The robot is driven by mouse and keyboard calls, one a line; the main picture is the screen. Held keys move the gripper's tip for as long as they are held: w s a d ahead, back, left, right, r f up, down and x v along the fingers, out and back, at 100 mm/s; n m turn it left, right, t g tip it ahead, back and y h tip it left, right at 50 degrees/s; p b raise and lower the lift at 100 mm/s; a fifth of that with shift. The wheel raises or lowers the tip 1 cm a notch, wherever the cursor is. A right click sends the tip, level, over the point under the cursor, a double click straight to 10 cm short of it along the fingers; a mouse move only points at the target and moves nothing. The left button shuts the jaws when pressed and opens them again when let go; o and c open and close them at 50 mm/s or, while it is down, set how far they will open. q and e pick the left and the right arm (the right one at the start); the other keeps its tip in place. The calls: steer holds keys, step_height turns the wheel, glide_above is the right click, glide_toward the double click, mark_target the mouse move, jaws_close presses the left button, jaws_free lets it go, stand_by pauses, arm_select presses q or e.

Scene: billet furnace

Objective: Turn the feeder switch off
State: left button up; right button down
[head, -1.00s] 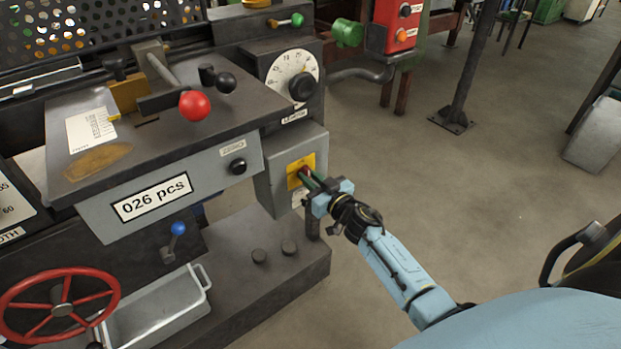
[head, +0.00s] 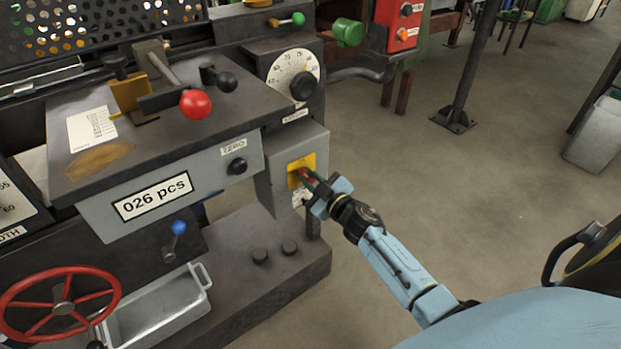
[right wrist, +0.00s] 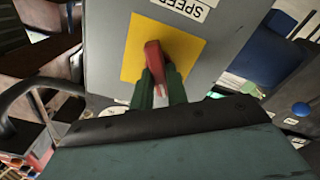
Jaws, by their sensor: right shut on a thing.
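The feeder switch is a red handle (right wrist: 153,54) on a yellow plate (right wrist: 190,48), which sits on the front of a grey box (head: 283,187) at the machine's right end. The plate also shows in the head view (head: 307,160). My right gripper (head: 309,179) reaches the plate from the lower right. In the right wrist view its green fingers (right wrist: 160,88) are shut on the red handle, one on each side. The fingers hide the handle's lower part. My left gripper is not in view.
A dial (head: 293,76) with a black knob is above the grey box. A red ball lever (head: 196,104) and a counter reading 026 pcs (head: 153,196) are to the left. A red handwheel (head: 62,304) is at lower left.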

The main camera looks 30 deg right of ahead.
steer(key=shift+f+n, duration=0.1)
steer(key=shift+n, duration=0.9)
steer(key=shift+a+n+b, duration=0.1)
steer(key=shift+n+b, duration=0.2)
steer(key=shift+n, duration=0.6)
steer(key=shift+f+n, duration=0.1)
steer(key=shift+n, duration=0.8)
steer(key=shift+n+b, duration=0.3)
steer(key=shift+n, duration=0.1)
steer(key=n, duration=0.2)
steer(key=shift+f+n+b, duration=0.1)
steer(key=shift+n+b, duration=0.2)
arm_select(q)
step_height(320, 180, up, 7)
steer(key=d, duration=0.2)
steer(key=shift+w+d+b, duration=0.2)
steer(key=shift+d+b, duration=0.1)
steer(key=shift+b, duration=0.05)
arm_select(e)
steer(key=shift+n, duration=1.3)
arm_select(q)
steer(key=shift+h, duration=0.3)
arm_select(e)
steer(key=c, duration=1.4)
jaws_free()
